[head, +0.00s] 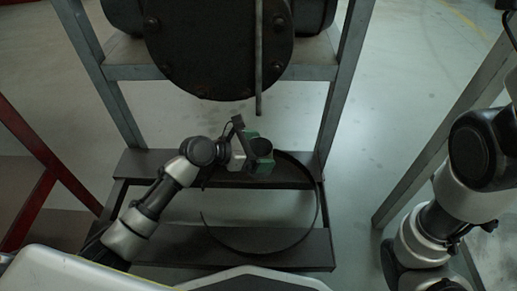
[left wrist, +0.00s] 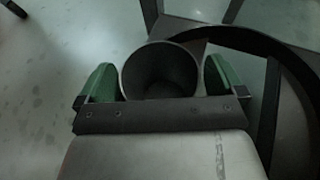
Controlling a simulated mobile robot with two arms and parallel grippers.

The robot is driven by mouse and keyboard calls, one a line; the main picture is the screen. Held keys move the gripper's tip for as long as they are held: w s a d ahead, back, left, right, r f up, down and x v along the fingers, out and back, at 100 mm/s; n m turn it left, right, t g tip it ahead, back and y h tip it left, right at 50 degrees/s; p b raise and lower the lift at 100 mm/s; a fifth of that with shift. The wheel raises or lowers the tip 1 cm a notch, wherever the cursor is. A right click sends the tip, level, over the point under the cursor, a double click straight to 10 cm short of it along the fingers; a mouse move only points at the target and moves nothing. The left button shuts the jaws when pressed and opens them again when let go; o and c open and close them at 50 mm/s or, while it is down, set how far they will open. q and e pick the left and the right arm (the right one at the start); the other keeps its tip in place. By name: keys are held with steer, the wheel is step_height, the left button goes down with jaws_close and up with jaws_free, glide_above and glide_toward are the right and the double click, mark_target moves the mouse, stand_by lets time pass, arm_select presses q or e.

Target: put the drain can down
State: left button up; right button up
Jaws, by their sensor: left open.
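The drain can (head: 262,147) is a small dark open-topped cylinder, seen from above in the head view over the rear plank of the stand. My left gripper (head: 257,153) is around it, with one green finger on each side. In the left wrist view the empty-looking can (left wrist: 160,72) sits between the two green fingers of the left gripper (left wrist: 161,80). The fingers are open, with narrow gaps to the can wall. The can's base is hidden, so its contact below cannot be seen. My right gripper is not in view.
A large dark flanged valve body (head: 218,45) hangs above on a grey metal frame (head: 335,90), with a thin rod pointing down. A big dark hoop (head: 318,205) stands close to the can. Dark planks (head: 300,250) lie low. A red frame (head: 40,150) is left.

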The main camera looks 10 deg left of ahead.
arm_select(q)
steer(key=shift+r, duration=0.2)
steer(key=p+v, duration=0.7)
steer(key=v, duration=0.5)
